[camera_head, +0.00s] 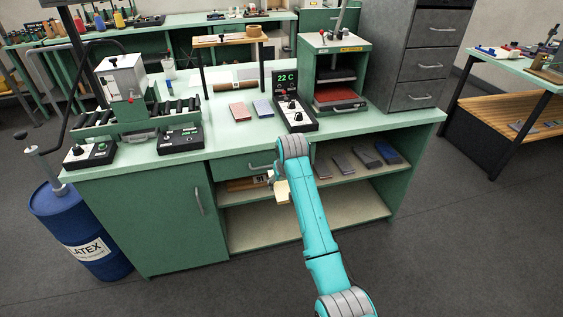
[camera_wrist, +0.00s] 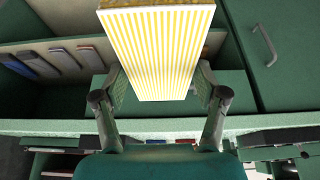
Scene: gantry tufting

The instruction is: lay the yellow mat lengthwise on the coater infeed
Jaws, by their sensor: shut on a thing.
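The yellow mat (camera_wrist: 157,50) is a pale slab with fine yellow and white stripes. My gripper (camera_wrist: 158,88) is shut on it, one finger at each side. In the head view the mat (camera_head: 282,192) looks small and pale, in front of the bench and below its top; my gripper (camera_head: 277,181) is partly hidden by my arm. The coater (camera_head: 125,78) stands at the left end of the bench. A bed of dark rollers (camera_head: 178,108) beside it on the right looks like its infeed. No mat shows on the rollers.
The green bench (camera_head: 215,140) carries control boxes (camera_head: 180,139), a 22 C display unit (camera_head: 293,110), a pink mat (camera_head: 240,111), a blue mat (camera_head: 264,109) and a press (camera_head: 335,75). Several darker mats (camera_head: 342,161) lie on the shelf below. A LATEX drum (camera_head: 85,225) stands left.

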